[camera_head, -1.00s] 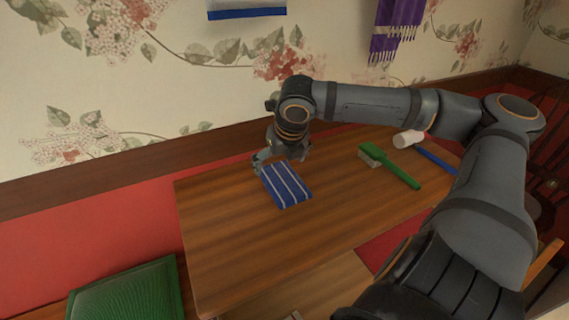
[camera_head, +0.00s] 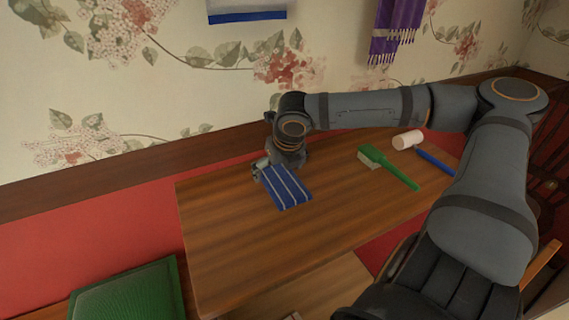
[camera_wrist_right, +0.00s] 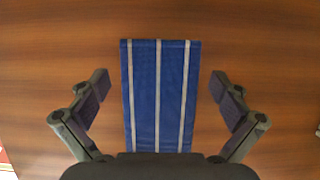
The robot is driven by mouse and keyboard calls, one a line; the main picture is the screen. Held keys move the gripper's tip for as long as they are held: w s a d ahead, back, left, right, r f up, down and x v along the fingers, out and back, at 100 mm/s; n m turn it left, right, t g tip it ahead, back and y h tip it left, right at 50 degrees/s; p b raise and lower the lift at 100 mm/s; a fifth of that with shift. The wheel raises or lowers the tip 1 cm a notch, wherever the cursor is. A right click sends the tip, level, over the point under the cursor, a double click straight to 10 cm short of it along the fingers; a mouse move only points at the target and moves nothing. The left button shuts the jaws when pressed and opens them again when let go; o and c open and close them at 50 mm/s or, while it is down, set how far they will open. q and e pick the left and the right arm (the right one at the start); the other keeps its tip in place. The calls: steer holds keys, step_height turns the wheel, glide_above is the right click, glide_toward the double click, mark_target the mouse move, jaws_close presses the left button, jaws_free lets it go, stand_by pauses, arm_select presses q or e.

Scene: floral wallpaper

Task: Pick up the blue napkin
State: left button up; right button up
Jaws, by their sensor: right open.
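The blue napkin (camera_head: 289,190) lies flat on the wooden table near its far left part and has pale stripes. In the right wrist view the napkin (camera_wrist_right: 158,95) runs lengthwise between the two spread fingers, with a gap on each side. My right gripper (camera_wrist_right: 160,90) is open and empty, pointing down over the napkin. In the head view the right gripper (camera_head: 270,168) is at the napkin's far left end, partly hidden by its own wrist. How high the fingers are above the table is hard to tell. My left gripper is not in view.
A green brush (camera_head: 392,169) lies on the table to the right. Beyond it is a mallet with a white head (camera_head: 408,139) and blue handle (camera_head: 436,161). The table's front left (camera_head: 235,250) is bare. A green cushion (camera_head: 128,295) is at lower left.

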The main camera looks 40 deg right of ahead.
steer(key=shift+f, duration=0.1)
stand_by(0.3)
steer(key=c, duration=1.2)
